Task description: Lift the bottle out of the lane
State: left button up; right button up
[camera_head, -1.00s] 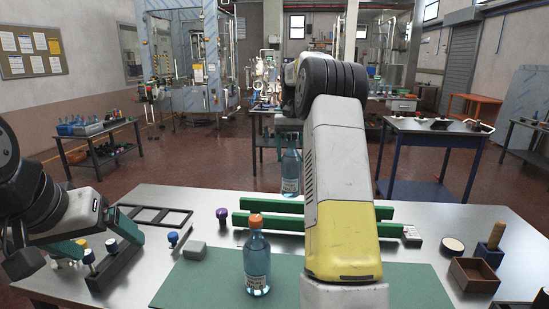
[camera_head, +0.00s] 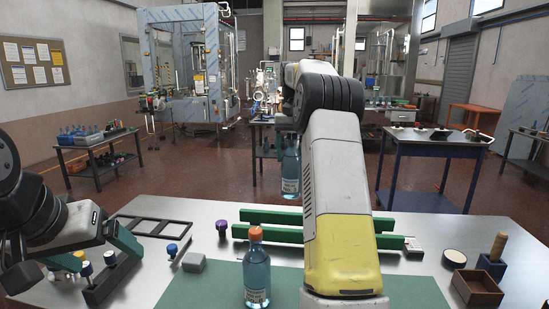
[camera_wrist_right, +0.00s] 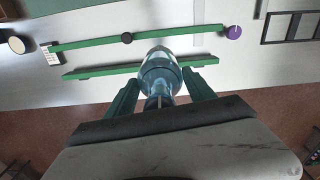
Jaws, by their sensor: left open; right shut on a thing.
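My right gripper (camera_wrist_right: 160,88) is shut on a blue, clear bottle (camera_head: 290,172), seen between its green fingers in the right wrist view (camera_wrist_right: 160,72). It holds the bottle in the air, with a gap above the lane's green rails (camera_head: 270,217) in the head view. In that view my right arm hides most of the gripper and part of the rails. A second blue bottle with an orange cap (camera_head: 257,272) stands upright on the green mat (camera_head: 205,287), in front of the rails. My left gripper (camera_head: 97,256) is open at the bench's left, over small capped vials.
A wooden box (camera_head: 477,289), a white-topped disc (camera_head: 454,257) and a blue holder (camera_head: 491,266) are at right.

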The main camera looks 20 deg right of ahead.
aim_at(292, 139)
jog(key=shift+r, duration=2.25)
